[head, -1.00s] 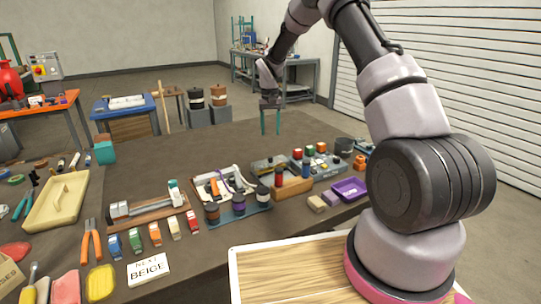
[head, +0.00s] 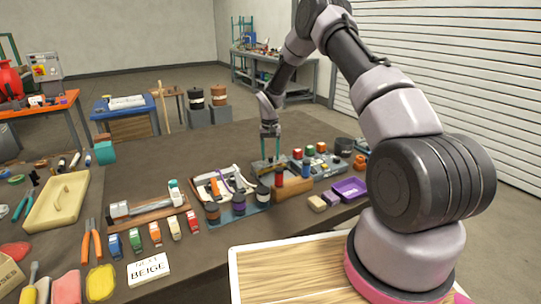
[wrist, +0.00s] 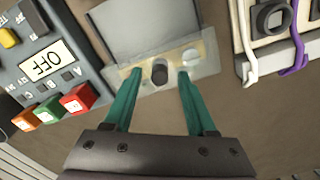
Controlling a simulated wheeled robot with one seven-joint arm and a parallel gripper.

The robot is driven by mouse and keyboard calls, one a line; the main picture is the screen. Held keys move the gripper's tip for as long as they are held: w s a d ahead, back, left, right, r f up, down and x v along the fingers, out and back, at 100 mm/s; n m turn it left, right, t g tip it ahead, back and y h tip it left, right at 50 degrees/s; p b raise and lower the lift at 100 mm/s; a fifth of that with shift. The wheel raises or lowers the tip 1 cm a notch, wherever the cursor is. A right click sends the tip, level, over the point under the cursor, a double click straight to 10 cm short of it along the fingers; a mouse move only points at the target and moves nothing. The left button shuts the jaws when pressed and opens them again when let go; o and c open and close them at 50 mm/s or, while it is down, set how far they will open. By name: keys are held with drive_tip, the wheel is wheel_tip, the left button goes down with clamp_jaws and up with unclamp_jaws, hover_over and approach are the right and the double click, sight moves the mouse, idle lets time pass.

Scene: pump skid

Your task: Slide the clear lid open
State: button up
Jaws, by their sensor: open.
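The clear lid (wrist: 207,62) is a see-through plate in the wrist view, lying over a beige base beside a grey plate (wrist: 145,25). A dark round knob (wrist: 159,72) stands up on it, with a pale round spot to its right. My gripper (wrist: 160,76) is open, its two green fingers on either side of the knob with gaps showing. In the head view my gripper (head: 271,156) points down at the grey unit (head: 259,168) on the table; the lid is too small to make out there. I cannot tell whether the fingertips touch the lid.
A control box (wrist: 45,62) with an OFF display and colored buttons stands close left in the wrist view. A rack with white and purple cables (wrist: 285,40) is close right. Jars and a wooden block (head: 292,189) stand in front in the head view. The table behind is clear.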

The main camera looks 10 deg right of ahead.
clamp_jaws()
idle(1.4)
